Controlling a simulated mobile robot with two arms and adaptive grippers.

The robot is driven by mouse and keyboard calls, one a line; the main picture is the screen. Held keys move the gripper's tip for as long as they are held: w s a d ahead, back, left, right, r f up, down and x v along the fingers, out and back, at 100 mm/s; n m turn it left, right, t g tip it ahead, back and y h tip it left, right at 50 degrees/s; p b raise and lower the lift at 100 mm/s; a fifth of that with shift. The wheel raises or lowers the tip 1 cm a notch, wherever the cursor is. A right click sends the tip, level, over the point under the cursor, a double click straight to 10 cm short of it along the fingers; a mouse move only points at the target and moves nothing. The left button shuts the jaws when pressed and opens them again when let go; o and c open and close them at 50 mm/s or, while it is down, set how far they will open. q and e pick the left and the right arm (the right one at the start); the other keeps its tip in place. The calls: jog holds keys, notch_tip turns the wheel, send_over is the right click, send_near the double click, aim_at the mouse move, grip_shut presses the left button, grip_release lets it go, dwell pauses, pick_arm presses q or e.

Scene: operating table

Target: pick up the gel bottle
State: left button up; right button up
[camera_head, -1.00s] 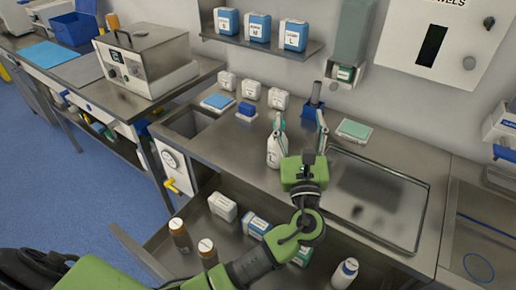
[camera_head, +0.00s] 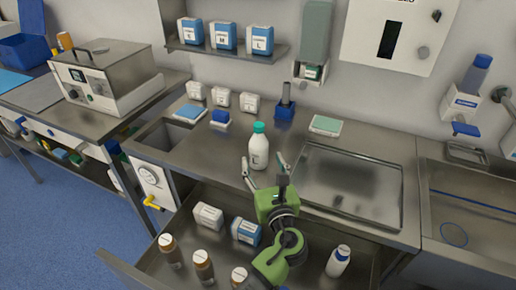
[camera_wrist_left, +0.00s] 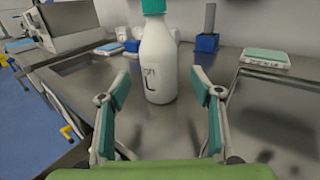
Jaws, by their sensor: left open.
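The gel bottle, a white bottle with a green cap (camera_head: 258,150), stands upright on the steel counter. In the left wrist view the white bottle (camera_wrist_left: 158,62) is straight ahead, just beyond the fingertips, with black marking on its front and its cap cut by the top edge. My left gripper (camera_head: 264,168) is open and empty in front of the bottle; in the wrist view its two teal-padded fingers (camera_wrist_left: 160,82) are spread wide to either side of the bottle's line. My right gripper is not in view.
A sunken steel tray area (camera_head: 345,185) lies right of the bottle. Behind are a blue holder (camera_head: 285,110), a green-topped box (camera_head: 326,126) and small white containers (camera_head: 221,99). An open drawer below holds brown bottles (camera_head: 203,267) and boxes (camera_head: 209,216).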

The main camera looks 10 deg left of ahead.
aim_at(261, 155)
pick_arm(q)
jog(key=x, duration=0.3)
jog(key=p+x, duration=0.1)
jog(key=shift+w+a+r, duration=0.1)
jog(key=shift+w+r, duration=0.15)
jog(key=shift+r, duration=0.15)
jog(key=shift+w+a, duration=0.2)
jog(key=shift+w, duration=0.15)
jog(key=c, duration=1.4)
